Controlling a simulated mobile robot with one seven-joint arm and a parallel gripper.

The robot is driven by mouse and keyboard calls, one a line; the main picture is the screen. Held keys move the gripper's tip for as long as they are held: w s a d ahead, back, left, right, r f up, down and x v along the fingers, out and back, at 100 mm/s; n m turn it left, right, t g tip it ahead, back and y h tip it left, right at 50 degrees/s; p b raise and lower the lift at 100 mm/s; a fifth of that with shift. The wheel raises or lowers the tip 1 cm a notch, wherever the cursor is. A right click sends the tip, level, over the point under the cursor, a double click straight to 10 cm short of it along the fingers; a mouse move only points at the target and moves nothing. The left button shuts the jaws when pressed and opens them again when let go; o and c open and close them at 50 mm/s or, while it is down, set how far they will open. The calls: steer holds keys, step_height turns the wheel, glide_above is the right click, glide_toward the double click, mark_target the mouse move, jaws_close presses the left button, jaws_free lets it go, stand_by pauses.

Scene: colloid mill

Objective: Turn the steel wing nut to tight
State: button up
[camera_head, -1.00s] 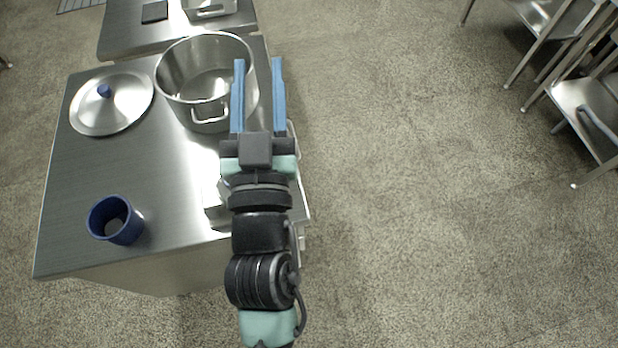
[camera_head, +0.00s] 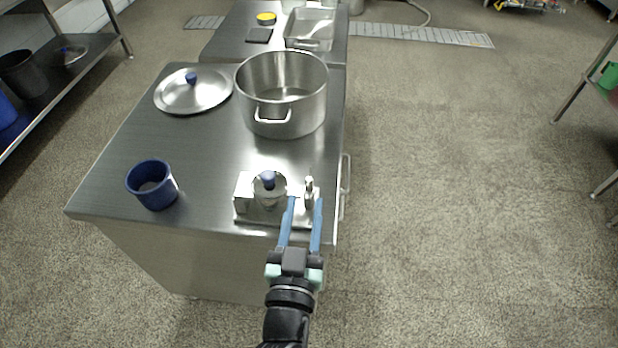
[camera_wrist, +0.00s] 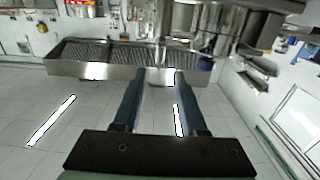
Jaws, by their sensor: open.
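A small steel fixture, apparently the mill (camera_head: 248,216), stands at the counter's front right corner. It has a round steel body topped by a blue knob (camera_head: 267,179). A small upright steel piece, seemingly the wing nut (camera_head: 309,188), is at its right side; its shape and angle are too small to tell. My gripper (camera_head: 304,206) is open, its two blue fingers pointing away from me. The fingertips overlap the fixture's front right part in the head view; contact cannot be told. In the wrist view the empty fingers (camera_wrist: 157,78) show, but no wing nut.
The steel counter (camera_head: 205,160) holds a blue cup (camera_head: 153,186), a large pot (camera_head: 284,95) and a lid with a blue knob (camera_head: 192,92). A second table with a tray (camera_head: 309,28) stands behind. The wrist view shows a distant sink (camera_wrist: 100,65).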

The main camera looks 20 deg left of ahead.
mark_target(308, 181)
steer(key=p+x, duration=0.1)
steer(key=x, duration=0.5)
steer(key=shift+w, duration=0.2)
steer(key=shift+c, duration=0.2)
jaws_close()
